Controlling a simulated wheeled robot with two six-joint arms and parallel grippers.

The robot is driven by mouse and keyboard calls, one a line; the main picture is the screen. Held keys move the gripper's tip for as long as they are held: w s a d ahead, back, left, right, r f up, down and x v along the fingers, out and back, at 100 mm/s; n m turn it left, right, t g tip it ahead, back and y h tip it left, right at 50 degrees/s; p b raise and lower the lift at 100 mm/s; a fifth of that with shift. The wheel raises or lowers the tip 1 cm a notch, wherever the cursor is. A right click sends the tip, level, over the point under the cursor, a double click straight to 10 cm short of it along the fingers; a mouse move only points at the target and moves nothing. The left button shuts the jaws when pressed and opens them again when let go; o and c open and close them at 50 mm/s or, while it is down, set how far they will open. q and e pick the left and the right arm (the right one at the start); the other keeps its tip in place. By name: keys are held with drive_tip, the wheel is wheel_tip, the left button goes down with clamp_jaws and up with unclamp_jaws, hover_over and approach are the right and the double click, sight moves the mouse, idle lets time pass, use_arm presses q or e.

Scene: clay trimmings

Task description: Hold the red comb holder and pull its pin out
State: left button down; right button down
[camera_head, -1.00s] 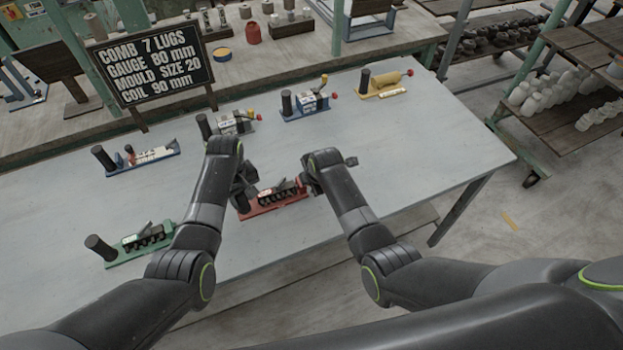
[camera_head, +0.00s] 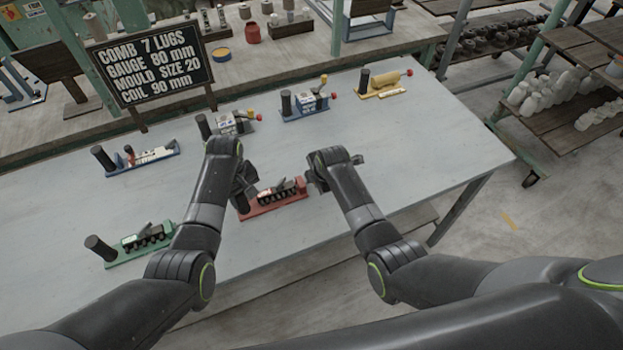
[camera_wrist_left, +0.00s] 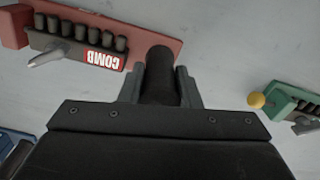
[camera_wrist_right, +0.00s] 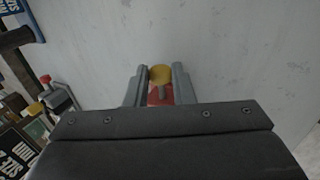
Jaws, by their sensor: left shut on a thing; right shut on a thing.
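The red comb holder (camera_head: 275,203) lies on the grey table between my two arms; its black lugs and "COMB" label show in the left wrist view (camera_wrist_left: 95,30). My left gripper (camera_head: 243,190) is shut on the holder's dark upright post (camera_wrist_left: 160,78) at its left end. My right gripper (camera_head: 318,180) is at the holder's right end, shut on the pin's yellow knob (camera_wrist_right: 161,74). A thin grey stem and some red show just below the knob between the fingers. How far the pin sits in the holder is hidden.
A green holder (camera_head: 140,245) stands at front left. A lettered board (camera_head: 150,65) stands behind. The table's right side is clear.

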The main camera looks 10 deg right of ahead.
use_arm(q)
drive_tip(key=shift+s+f, duration=0.25)
use_arm(e)
drive_tip(key=shift+w+d, duration=0.1)
drive_tip(key=shift+d, duration=0.45)
drive_tip(key=c, duration=1.2)
unclamp_jaws()
use_arm(q)
drive_tip(key=shift+w, duration=0.1)
use_arm(e)
drive_tip(key=v, duration=1.2)
use_arm(q)
drive_tip(key=shift+a, duration=0.1)
drive_tip(key=c, duration=1.4)
unclamp_jaws()
drive_tip(key=o, duration=0.4)
drive_tip(key=shift+w, duration=0.15)
drive_tip(key=shift+r, duration=0.1)
use_arm(e)
drive_tip(key=shift+a, duration=0.1)
